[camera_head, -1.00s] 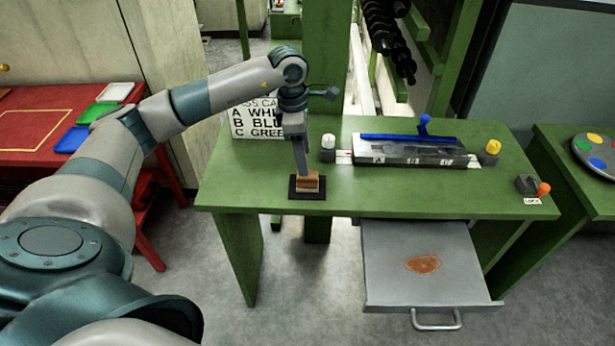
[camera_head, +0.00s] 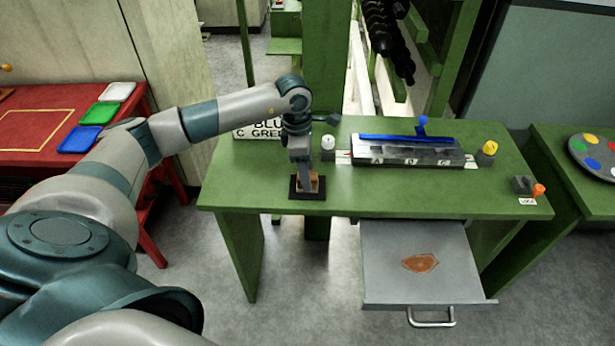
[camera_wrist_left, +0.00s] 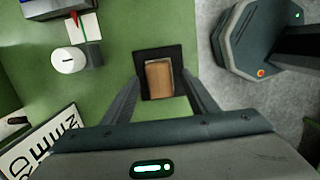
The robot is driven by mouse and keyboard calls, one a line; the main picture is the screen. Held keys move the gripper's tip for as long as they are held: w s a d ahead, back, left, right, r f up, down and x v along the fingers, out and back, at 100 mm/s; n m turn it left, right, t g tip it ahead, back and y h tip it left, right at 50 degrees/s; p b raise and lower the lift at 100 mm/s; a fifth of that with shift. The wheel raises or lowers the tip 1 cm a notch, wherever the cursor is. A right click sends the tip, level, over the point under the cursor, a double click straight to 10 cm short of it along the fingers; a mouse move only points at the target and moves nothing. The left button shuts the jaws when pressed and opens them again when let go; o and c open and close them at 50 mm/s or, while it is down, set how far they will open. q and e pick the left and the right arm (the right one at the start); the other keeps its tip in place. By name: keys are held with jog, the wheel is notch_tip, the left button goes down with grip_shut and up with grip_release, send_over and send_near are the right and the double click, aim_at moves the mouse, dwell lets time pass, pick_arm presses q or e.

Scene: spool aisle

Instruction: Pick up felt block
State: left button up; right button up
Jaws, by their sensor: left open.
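The felt block (camera_head: 315,184) is a small brown block on a black square pad (camera_head: 308,195) at the front left of the green table. My left gripper (camera_head: 306,185) points down over it and partly hides it in the head view. In the left wrist view the felt block (camera_wrist_left: 159,79) lies on the pad (camera_wrist_left: 174,54), between and beyond the two open fingers (camera_wrist_left: 162,88). I cannot tell whether the fingers are level with the block. My right gripper is not in view.
A lettered sign (camera_head: 258,130) and a white knob (camera_head: 328,142) stand behind my left gripper. A grey fixture with a blue bar (camera_head: 405,138) is to the right. An open grey drawer (camera_head: 390,285) juts out below the table. A red table (camera_head: 35,130) is at left.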

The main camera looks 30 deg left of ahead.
pick_arm(q)
jog(key=shift+f, duration=0.95)
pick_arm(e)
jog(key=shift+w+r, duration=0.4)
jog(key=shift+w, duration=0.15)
pick_arm(q)
jog(key=c, duration=1.1)
jog(key=shift+o, duration=0.2)
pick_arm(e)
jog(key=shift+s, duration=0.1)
pick_arm(q)
jog(key=shift+w+r, duration=0.1)
jog(key=shift+r, duration=0.1)
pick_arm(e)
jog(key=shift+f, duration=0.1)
